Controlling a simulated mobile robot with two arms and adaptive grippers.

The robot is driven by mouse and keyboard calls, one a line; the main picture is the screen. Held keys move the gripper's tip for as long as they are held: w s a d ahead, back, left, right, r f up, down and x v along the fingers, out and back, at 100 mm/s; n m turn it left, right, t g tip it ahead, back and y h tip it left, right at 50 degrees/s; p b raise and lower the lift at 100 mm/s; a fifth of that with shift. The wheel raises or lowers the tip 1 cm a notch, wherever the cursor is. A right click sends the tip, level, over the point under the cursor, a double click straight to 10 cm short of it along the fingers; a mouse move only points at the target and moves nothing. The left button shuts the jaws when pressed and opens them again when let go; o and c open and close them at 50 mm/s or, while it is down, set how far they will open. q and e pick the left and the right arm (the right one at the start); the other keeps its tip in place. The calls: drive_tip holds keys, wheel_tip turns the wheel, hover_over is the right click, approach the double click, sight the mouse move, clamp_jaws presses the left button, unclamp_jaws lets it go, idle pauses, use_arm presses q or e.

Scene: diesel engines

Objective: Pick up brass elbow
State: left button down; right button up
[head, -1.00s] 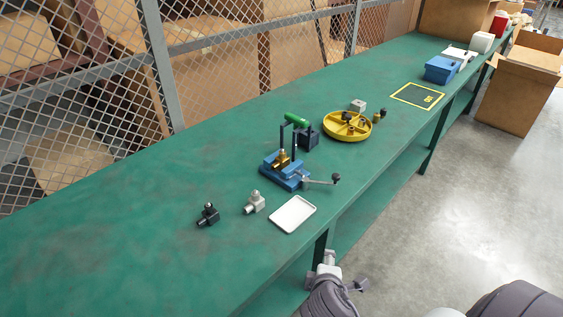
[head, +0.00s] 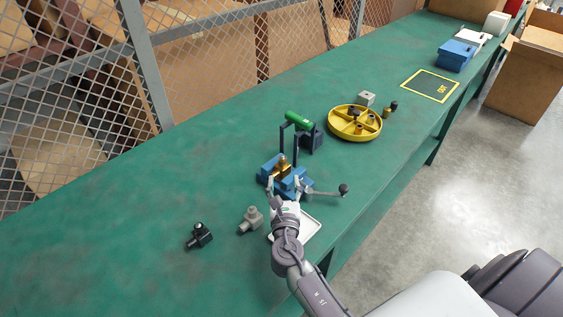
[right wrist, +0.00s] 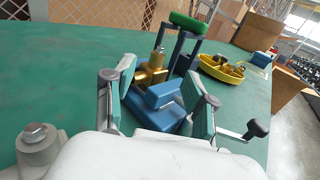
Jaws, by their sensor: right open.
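The brass elbow (head: 283,163) sits in the blue vise (head: 268,172), its round end pointing up. It also shows in the right wrist view (right wrist: 156,64), upright behind the vise's front blue block. My right gripper (head: 284,184) is open and empty just on the near side of the vise. In the right wrist view its two green-padded fingers (right wrist: 160,98) are spread on either side of the vise's front part, with the brass elbow farther off, apart from them. The elbow's lower part is partly hidden by the vise. My left gripper is out of view.
A green-handled tool (head: 298,121) stands behind the vise, and the vise's crank (head: 325,193) sticks out right. A white tray (head: 308,229) lies partly under my arm. Black (head: 200,236) and grey (head: 250,220) elbows lie left. A yellow bowl (head: 355,138) holds small parts.

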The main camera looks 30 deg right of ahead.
sight(282, 157)
drive_tip(key=x, duration=0.4)
drive_tip(key=shift+w+d, duration=0.15)
drive_tip(key=shift+w, duration=0.15)
drive_tip(key=x, duration=0.3)
drive_tip(key=shift+r, duration=0.2)
drive_tip(key=x, duration=0.2)
drive_tip(key=shift+w+d+f, duration=0.15)
drive_tip(key=shift+w, duration=0.15)
drive_tip(key=shift+w+d, duration=0.15)
drive_tip(key=shift+w, duration=0.1)
drive_tip(key=shift+c, duration=0.2)
drive_tip(key=c, duration=0.8)
clamp_jaws()
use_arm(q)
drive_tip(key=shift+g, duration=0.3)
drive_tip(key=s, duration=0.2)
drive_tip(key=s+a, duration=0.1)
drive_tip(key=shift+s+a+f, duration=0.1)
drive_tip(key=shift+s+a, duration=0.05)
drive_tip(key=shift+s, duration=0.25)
